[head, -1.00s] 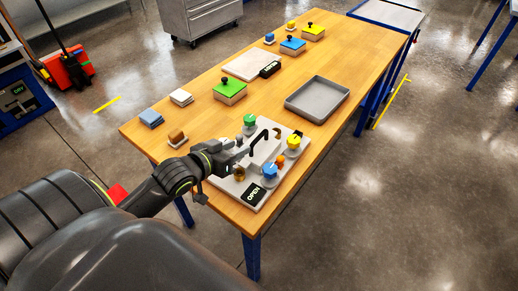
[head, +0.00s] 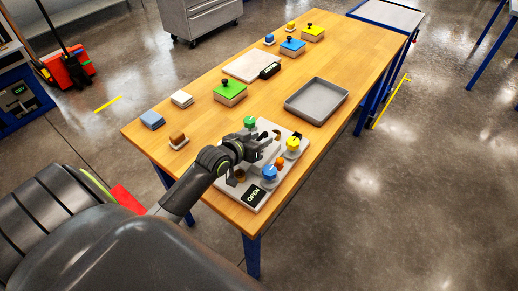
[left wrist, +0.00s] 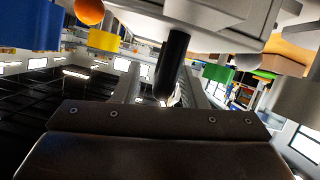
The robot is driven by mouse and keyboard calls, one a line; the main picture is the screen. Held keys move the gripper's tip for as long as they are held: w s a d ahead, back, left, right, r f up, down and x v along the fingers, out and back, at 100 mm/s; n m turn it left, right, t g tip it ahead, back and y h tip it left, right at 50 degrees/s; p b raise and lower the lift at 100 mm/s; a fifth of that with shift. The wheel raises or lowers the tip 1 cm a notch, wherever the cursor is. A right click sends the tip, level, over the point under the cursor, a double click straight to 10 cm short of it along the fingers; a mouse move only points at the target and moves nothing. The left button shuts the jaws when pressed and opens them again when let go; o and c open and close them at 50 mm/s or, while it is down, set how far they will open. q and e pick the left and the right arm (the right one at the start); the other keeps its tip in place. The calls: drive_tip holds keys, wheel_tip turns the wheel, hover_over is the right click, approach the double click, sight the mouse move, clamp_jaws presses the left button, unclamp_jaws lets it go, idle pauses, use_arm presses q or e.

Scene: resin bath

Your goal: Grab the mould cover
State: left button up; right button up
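The mould cover (left wrist: 225,14) is a light grey block with a black bar handle (left wrist: 173,62), seen at the top of the left wrist view. In the head view my left arm hides most of it on the pale station board. My left gripper (head: 268,148) is over the middle of that board. In the left wrist view its fingers (left wrist: 158,88) stand apart, with the handle's end between them. A gap shows on the left of the handle; contact on the right cannot be told. My right gripper is out of view.
Around the cover stand a green knob (head: 250,122), a yellow knob (head: 293,144), a blue knob (head: 269,173) and an orange ball (head: 280,163). An OPEN sign (head: 254,195) lies at the front. A grey tray (head: 316,101) and a green block (head: 230,92) are farther back.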

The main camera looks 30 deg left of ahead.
use_arm(q)
clamp_jaws()
idle(0.3)
idle(1.1)
drive_tip(key=shift+w+r, duration=0.1)
drive_tip(key=shift+r, duration=0.05)
